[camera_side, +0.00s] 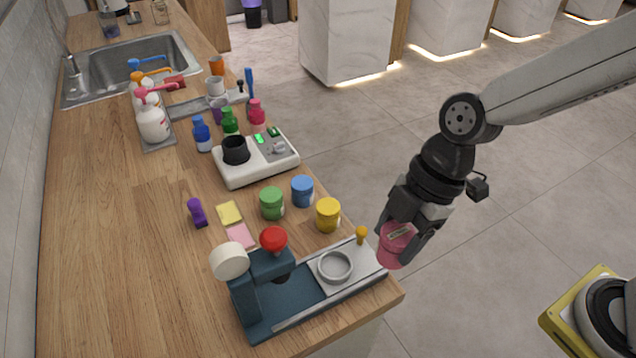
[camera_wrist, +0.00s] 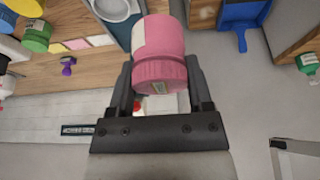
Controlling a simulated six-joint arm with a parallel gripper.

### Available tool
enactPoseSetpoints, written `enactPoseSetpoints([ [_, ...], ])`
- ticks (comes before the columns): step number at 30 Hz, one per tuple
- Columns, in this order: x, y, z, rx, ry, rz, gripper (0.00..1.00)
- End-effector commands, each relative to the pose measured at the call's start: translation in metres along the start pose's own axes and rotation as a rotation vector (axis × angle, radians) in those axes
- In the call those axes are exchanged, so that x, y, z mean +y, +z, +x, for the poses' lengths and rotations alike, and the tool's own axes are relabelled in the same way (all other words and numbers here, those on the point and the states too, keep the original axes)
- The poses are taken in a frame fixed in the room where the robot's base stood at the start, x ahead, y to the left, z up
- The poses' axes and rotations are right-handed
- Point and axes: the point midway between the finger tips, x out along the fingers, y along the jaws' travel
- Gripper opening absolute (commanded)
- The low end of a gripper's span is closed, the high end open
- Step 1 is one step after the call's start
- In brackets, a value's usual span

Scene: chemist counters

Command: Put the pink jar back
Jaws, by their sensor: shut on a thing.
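The pink jar (camera_side: 394,246) is held in my gripper (camera_side: 402,232), off the right edge of the wooden counter, to the right of the dark blue press. In the wrist view the pink jar (camera_wrist: 160,50) sits between the two fingers of my gripper (camera_wrist: 160,88), which are shut on its sides. Its ribbed lid faces the wrist camera and a small label shows on it. On the counter stand a green jar (camera_side: 271,204), a blue jar (camera_side: 302,191) and a yellow jar (camera_side: 328,215), grouped left of my gripper.
The dark blue press (camera_side: 262,294) with a red knob and a grey tray (camera_side: 362,262) stands at the counter's near end. A white heater device (camera_side: 254,160), small bottles and sticky pads (camera_side: 229,213) lie farther back. Bare wood (camera_side: 110,270) is clear at the left.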

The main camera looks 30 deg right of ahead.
Motion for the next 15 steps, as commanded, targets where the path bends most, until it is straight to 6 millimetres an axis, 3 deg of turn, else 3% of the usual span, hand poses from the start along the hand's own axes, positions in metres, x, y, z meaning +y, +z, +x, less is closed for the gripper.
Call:
enactPoseSetpoints([
  [15,-0.038,0.015,-0.028,0.0,0.001,-0.001,0.0],
])
